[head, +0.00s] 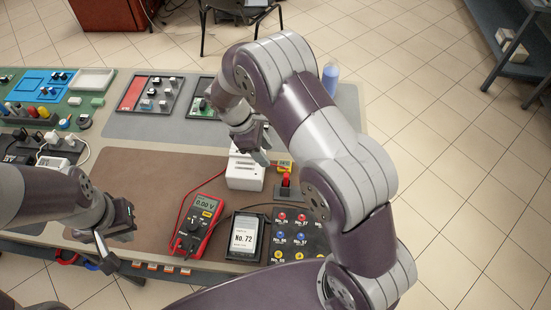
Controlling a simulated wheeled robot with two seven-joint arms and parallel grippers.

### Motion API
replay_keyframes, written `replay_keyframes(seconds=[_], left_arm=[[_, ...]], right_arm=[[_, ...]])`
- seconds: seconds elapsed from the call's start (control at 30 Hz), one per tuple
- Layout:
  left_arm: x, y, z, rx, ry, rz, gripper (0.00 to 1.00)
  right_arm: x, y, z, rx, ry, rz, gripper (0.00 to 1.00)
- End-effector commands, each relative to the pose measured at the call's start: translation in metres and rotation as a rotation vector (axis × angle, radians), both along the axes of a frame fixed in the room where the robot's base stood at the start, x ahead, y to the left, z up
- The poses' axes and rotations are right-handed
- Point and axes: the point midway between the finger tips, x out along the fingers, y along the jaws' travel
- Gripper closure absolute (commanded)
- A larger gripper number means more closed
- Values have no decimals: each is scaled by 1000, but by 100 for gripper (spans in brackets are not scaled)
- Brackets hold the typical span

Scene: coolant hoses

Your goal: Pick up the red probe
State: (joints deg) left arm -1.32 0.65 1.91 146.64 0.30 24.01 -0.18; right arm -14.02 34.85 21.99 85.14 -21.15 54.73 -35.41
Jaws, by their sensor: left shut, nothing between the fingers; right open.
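The red probe (286,181) stands in a small dark holder (285,192) on the brown mat, right of a white box (244,172). A red and black multimeter (196,226) reading 0.00 V lies to its left, with a red lead running up from it. My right gripper (262,155) is open above the white box, a little up and left of the red probe, and does not hold it. Its own arm partly hides the fingers. My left gripper (106,258) is shut and empty at the table's front edge, far left of the probe.
A phone-like display (244,238) reading No. 72 stands beside a black panel (290,240) of coloured numbered jacks. Trays of parts line the back left. The mat's middle left is clear.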

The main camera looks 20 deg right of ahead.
Motion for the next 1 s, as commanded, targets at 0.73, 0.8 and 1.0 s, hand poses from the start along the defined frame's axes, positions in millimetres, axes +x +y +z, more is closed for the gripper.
replay_keyframes(seconds=[0.73, 0.8, 1.0], left_arm=[[0, 0, 31, 0, 0, 0, 100], [0, 0, 30, 0, 0, 0, 100], [0, 0, 30, 0, 1, 0, 100]], right_arm=[[-25, -47, -111, 1, 2, -1, 53], [-25, -47, -113, 0, 1, 0, 53], [-25, -47, -113, 0, 0, -1, 73]])
